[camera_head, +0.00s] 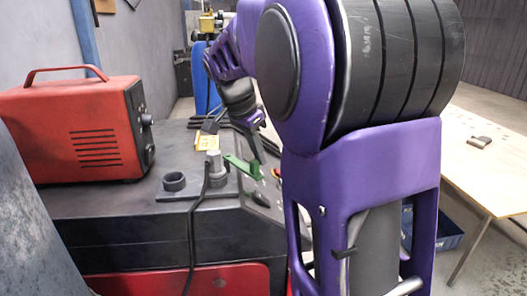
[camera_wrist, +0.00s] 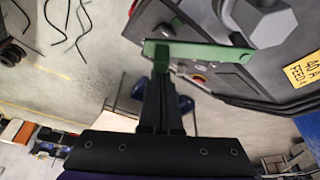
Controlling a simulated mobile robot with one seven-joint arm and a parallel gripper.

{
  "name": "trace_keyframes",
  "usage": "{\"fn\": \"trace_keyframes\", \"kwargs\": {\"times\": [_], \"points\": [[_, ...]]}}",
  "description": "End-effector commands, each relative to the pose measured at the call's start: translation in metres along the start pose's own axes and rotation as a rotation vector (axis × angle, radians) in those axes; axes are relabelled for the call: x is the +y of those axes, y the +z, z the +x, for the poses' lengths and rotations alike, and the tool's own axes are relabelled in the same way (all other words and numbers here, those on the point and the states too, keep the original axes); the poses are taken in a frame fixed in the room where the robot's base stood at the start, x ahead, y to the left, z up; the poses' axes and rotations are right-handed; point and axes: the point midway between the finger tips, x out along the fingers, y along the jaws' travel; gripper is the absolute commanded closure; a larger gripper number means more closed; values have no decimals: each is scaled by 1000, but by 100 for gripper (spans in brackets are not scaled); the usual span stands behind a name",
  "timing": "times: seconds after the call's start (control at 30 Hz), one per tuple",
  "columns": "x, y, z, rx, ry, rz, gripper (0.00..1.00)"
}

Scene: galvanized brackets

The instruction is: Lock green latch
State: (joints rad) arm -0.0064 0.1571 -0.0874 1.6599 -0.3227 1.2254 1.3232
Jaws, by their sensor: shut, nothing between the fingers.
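The green latch (camera_head: 240,164) is a flat bar on the dark panel beside a grey post. In the wrist view the green latch (camera_wrist: 205,51) lies across the upper middle, with a short green tab at its left end. My gripper (camera_wrist: 163,78) is shut, with its two dark fingers together and nothing between them. The fingertips are right at the tab end of the latch; I cannot tell whether they touch it. In the head view my gripper (camera_head: 258,152) points down at the latch's right side, partly hidden by my arm.
A grey post (camera_head: 214,164) and a dark ring (camera_head: 174,182) stand left of the latch. A yellow label (camera_wrist: 303,71) and a red button (camera_wrist: 198,80) are close by. A red box with a handle (camera_head: 80,130) occupies the left. A wooden table (camera_head: 495,155) stands right.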

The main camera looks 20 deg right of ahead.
Motion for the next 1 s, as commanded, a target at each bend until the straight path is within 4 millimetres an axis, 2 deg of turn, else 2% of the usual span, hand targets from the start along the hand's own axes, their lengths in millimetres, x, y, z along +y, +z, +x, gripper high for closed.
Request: {"fn": "trace_keyframes", "kwargs": {"times": [0.2, 0.5, 1.0], "points": [[1, 22, -8, 0, 61, 173, 100], [-2, 46, -16, 0, 59, 165, 100], [-5, 36, -14, 0, 58, 167, 100]]}}
